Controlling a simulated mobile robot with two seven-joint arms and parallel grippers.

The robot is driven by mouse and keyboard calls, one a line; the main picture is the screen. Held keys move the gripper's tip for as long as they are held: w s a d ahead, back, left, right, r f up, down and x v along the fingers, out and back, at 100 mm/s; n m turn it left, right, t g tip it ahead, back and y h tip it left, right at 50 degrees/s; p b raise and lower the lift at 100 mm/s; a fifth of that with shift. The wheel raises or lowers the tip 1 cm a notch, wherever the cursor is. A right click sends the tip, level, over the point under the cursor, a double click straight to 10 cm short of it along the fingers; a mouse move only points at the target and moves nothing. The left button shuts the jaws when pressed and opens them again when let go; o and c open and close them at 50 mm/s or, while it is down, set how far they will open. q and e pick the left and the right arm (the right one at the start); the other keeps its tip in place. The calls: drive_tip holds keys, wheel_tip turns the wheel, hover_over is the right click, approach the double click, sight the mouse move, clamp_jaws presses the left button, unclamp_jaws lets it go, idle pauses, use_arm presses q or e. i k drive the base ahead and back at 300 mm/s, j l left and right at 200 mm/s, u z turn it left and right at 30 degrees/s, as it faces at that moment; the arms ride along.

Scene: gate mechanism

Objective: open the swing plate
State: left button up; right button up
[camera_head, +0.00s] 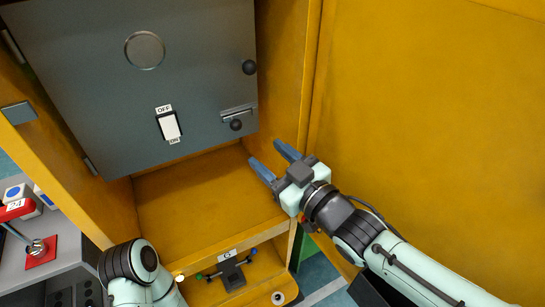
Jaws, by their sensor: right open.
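The swing plate appears to be the large grey metal plate (80,80) at the upper left, set in a yellow cabinet and looking closed. Hinges show along its left side. A black knob (249,67) sits near its right edge, and below it is a latch (238,112) with a second black knob (236,125). My right gripper (266,154) is open and empty, its blue fingers pointing up and left. It appears below and right of the latch, apart from it. Part of my left arm shows at the bottom left; its gripper is out of view.
The plate carries a round disc (145,50) and a white OFF/ON switch (169,125). A yellow cabinet wall (420,110) fills the right. Below is an open yellow compartment (195,195) and a small dark fitting (231,274). A grey console with a red-labelled lever (38,248) stands at left.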

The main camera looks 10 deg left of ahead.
sight(114, 108)
drive_tip(key=k, duration=1)
